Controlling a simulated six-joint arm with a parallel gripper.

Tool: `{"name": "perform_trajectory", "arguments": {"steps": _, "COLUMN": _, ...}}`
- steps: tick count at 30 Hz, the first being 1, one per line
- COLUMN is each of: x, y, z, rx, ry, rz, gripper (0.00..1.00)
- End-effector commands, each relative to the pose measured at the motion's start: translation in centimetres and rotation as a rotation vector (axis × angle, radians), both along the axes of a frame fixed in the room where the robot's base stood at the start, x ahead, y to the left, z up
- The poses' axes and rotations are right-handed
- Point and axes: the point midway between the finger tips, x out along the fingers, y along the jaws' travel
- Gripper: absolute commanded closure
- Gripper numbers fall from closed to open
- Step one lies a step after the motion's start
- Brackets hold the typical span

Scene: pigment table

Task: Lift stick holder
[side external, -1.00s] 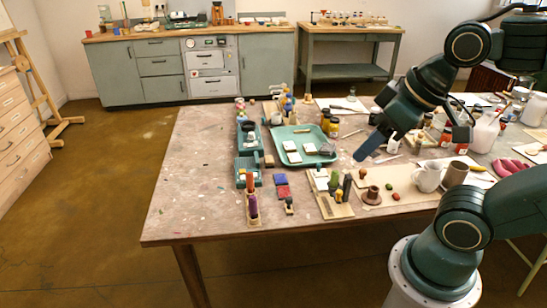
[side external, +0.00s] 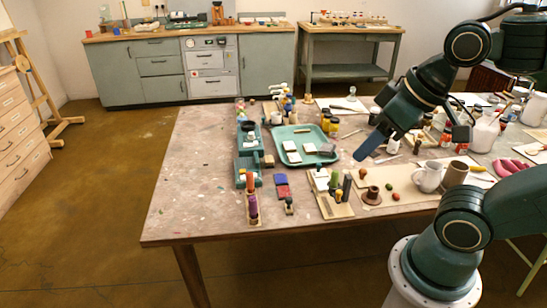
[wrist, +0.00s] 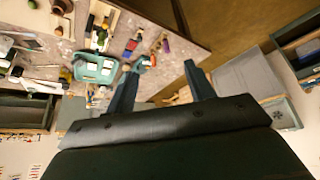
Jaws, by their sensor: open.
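A small pale wooden holder (side external: 254,220) with upright coloured sticks, one orange-red and one purple, stands near the table's front left. A second pale wooden base (side external: 336,208) with green and dark upright sticks stands to its right. I cannot tell for sure which is the stick holder. My gripper (side external: 364,153) hangs above the table, behind and to the right of both, apart from them. In the wrist view, my gripper (wrist: 160,88) has its fingers spread wide with nothing held between them. A purple stick (wrist: 165,46) shows beyond the fingertips.
A teal tray (side external: 292,159) with pale and grey blocks lies behind the holders. Red and blue blocks (side external: 282,185) lie between it and the first holder. The table's left side is clear.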

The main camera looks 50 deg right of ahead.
Motion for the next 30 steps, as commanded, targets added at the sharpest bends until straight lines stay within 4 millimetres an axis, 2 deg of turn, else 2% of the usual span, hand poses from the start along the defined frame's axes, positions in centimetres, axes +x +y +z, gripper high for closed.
{"name": "perform_trajectory", "arguments": {"steps": 2, "x": 0.0, "y": 0.0, "z": 0.0, "rx": 0.0, "ry": 0.0, "rz": 0.0, "gripper": 0.48}}
{"name": "perform_trajectory", "arguments": {"steps": 4, "x": 0.0, "y": 0.0, "z": 0.0, "rx": 0.0, "ry": 0.0, "rz": 0.0, "gripper": 0.61}}
{"name": "perform_trajectory", "arguments": {"steps": 11, "x": 0.8, "y": -0.5, "z": -0.2, "rx": -0.01, "ry": 0.024, "rz": -0.004, "gripper": 0.61}}
{"name": "perform_trajectory", "arguments": {"steps": 17, "x": 2.6, "y": -1.8, "z": -0.8, "rx": -0.033, "ry": 0.082, "rz": -0.013, "gripper": 0.61}}
{"name": "perform_trajectory", "arguments": {"steps": 30, "x": 7.5, "y": -7.2, "z": -4.4, "rx": -0.062, "ry": 0.261, "rz": -0.021, "gripper": 0.61}}
